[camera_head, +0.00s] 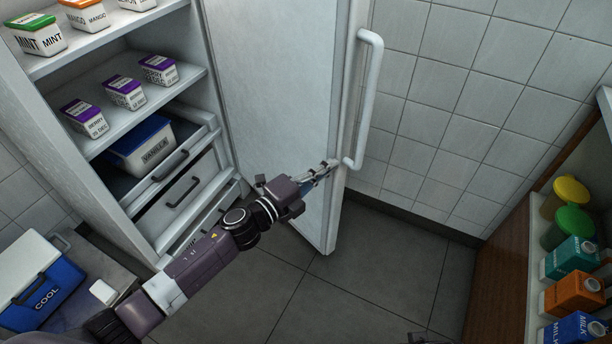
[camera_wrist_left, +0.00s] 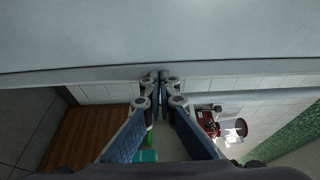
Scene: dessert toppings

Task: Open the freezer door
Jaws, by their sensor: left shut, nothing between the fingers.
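The white freezer door (camera_head: 280,90) stands wide open, swung out to the right of the freezer. Its vertical bar handle (camera_head: 368,100) is on the far side of the door's free edge. My left gripper (camera_head: 332,167) is at that edge, near the handle's lower end. Its fingers are shut with nothing between them. In the left wrist view the fingertips (camera_wrist_left: 160,76) meet at the door's edge, and the door's pale face (camera_wrist_left: 160,35) fills the top. I cannot tell if they touch it. My right gripper does not show clearly.
The open freezer holds labelled tubs on its shelves (camera_head: 165,87) and a vanilla tub (camera_head: 152,150) in a pulled-out drawer. A blue cooler (camera_head: 48,290) stands at lower left. A shelf unit with cartons and bottles (camera_head: 570,225) is at right. The floor (camera_head: 370,280) between is clear.

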